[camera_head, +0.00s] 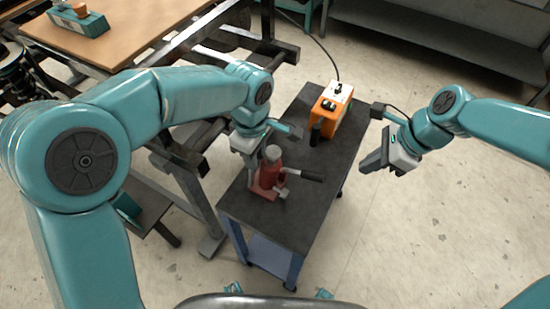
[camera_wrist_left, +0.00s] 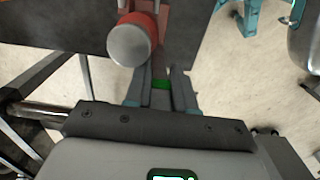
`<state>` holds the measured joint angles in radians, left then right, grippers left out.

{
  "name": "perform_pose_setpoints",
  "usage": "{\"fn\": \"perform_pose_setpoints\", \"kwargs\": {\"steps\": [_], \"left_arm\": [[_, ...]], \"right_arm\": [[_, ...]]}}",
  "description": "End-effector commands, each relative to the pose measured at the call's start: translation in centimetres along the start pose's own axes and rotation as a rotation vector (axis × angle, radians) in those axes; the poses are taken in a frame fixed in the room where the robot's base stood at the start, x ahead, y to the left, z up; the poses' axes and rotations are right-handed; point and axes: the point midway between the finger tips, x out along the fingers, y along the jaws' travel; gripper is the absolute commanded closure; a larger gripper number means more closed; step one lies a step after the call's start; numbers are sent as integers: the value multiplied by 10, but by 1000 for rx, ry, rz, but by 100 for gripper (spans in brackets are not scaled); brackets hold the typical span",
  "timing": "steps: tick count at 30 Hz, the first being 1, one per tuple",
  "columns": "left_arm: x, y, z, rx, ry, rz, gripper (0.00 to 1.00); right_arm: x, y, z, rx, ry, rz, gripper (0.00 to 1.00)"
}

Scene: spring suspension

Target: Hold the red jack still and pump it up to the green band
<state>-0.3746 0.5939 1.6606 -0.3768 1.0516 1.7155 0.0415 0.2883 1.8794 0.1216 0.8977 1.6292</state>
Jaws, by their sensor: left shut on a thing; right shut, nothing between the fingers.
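The red jack (camera_head: 268,178) stands upright on the dark top of a small cart. It has a round grey top, and a lever with a black grip (camera_head: 306,175) sticks out to the right. My left gripper (camera_head: 253,178) is at the jack's left side, shut on a part of it low down. My right gripper (camera_head: 372,165) is shut and empty, in the air right of the cart, apart from the lever.
An orange box (camera_head: 341,116) with a white top stands at the cart's far end, a dark cylinder (camera_head: 315,133) beside it. The cart top (camera_head: 240,205) is otherwise mostly bare. A wooden-topped bench (camera_head: 125,40) and a metal frame stand left. Open floor lies right.

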Motion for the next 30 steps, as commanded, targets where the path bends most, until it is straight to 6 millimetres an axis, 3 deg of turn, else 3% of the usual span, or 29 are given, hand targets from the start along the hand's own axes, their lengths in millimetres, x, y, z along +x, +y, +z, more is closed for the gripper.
{"fn": "perform_pose_setpoints", "kwargs": {"steps": [4,12,23,30], "left_arm": [[2,-1,1,2,-2,-4,100],[2,-1,1,2,-2,-4,100],[2,0,1,2,-2,-4,100],[2,-1,1,2,-2,-4,100]], "right_arm": [[4,-1,4,-4,0,3,100],[35,-6,44,-27,-1,16,100],[38,-7,45,-26,-1,16,100],[61,-6,45,-26,0,18,100]]}}
